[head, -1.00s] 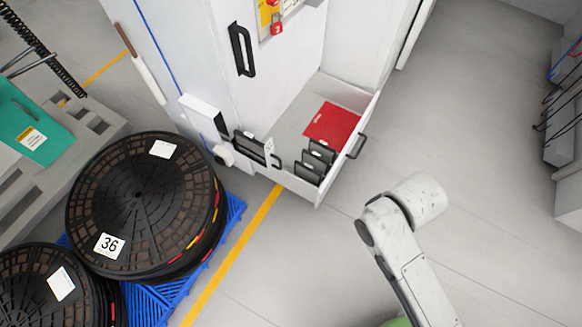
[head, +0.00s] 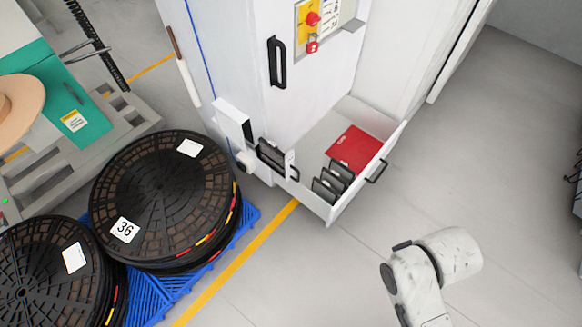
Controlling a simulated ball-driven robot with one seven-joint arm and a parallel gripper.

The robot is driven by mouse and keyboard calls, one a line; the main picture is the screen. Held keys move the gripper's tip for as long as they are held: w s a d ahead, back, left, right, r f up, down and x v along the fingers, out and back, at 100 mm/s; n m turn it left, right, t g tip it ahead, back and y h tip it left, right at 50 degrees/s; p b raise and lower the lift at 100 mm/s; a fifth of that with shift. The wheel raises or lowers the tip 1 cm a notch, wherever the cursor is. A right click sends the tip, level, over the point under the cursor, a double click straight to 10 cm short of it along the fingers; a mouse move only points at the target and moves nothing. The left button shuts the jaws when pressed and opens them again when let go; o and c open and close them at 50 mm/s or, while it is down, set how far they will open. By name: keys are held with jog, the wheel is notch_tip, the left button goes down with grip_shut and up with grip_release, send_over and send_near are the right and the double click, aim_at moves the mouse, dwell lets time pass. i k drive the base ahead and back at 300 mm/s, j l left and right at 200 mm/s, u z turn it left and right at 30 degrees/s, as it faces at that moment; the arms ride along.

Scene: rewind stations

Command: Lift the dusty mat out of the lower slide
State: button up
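The lower slide is an open white drawer (head: 384,127) at the foot of the white cabinet in the head view. Several dark, framed, panel-like pieces (head: 334,180) stand tilted in a row at its near end; I cannot tell whether one of these is the dusty mat. A red flat folder or sheet (head: 355,149) lies behind them in the drawer. My arm shows at the lower right, apart from the drawer. My gripper's fingers are not in view.
The cabinet (head: 240,60) has a black handle (head: 277,62) and a red padlock (head: 312,47). Black reels (head: 165,200) stand on a blue pallet (head: 245,222) at left. A yellow floor line (head: 240,258) runs between. Floor right of the drawer is clear.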

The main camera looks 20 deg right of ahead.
aim_at(269, 148)
jog(key=i+l, duration=0.15)
jog(key=i, duration=0.3)
jog(key=i+l+z, duration=0.1)
jog(key=i, duration=0.35)
jog(key=i+l, duration=0.2)
jog(key=i, duration=0.25)
